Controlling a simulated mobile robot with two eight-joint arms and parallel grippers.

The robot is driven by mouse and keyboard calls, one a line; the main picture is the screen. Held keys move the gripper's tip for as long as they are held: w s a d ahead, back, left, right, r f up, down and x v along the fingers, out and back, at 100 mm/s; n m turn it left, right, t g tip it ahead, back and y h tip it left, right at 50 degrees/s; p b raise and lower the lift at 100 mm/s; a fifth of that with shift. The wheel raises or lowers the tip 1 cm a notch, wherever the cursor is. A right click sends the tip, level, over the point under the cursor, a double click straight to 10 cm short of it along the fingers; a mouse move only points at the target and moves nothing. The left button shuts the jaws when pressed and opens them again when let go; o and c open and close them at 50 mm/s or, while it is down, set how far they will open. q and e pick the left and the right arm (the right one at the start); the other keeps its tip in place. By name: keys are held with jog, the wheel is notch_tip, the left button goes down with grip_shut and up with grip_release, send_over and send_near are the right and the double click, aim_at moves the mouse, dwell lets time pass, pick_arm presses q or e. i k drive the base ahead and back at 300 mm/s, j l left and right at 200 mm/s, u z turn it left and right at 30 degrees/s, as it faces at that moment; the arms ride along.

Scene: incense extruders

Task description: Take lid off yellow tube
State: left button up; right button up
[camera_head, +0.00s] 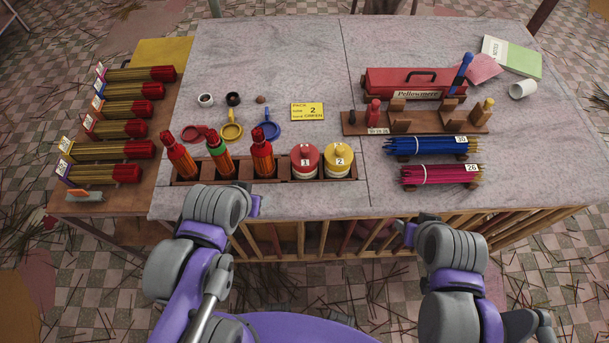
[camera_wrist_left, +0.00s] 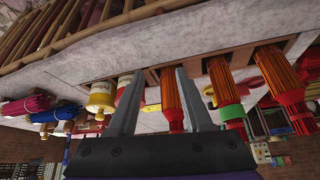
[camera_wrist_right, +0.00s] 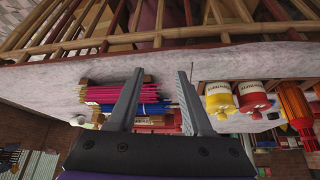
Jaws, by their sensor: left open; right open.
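The yellow tube (camera_head: 340,164), with a yellow knobbed lid (camera_head: 340,150) and a label 2, stands upright at the right end of the dark wooden rack (camera_head: 319,178). It also shows in the left wrist view (camera_wrist_left: 101,98) and in the right wrist view (camera_wrist_right: 220,101). A similar red tube (camera_head: 305,163) labelled 1 stands beside it. My left gripper (camera_head: 255,204) is open and empty at the table's front edge, left of the yellow tube. My right gripper (camera_head: 404,232) is open and empty in front of the edge, right of the yellow tube.
Blue (camera_head: 425,146) and pink (camera_head: 440,174) stick bundles lie to the right, before a wooden tool stand (camera_head: 415,123). The table between rack and bundles is clear.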

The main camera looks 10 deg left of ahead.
aim_at(339, 155)
jog(key=k+l+u, duration=0.1)
jog(key=l+u, duration=0.2)
jog(key=u, duration=0.2)
jog(key=k+l+u, duration=0.1)
jog(key=l+u, duration=0.15)
jog(key=u, duration=0.2)
jog(key=k+l, duration=0.1)
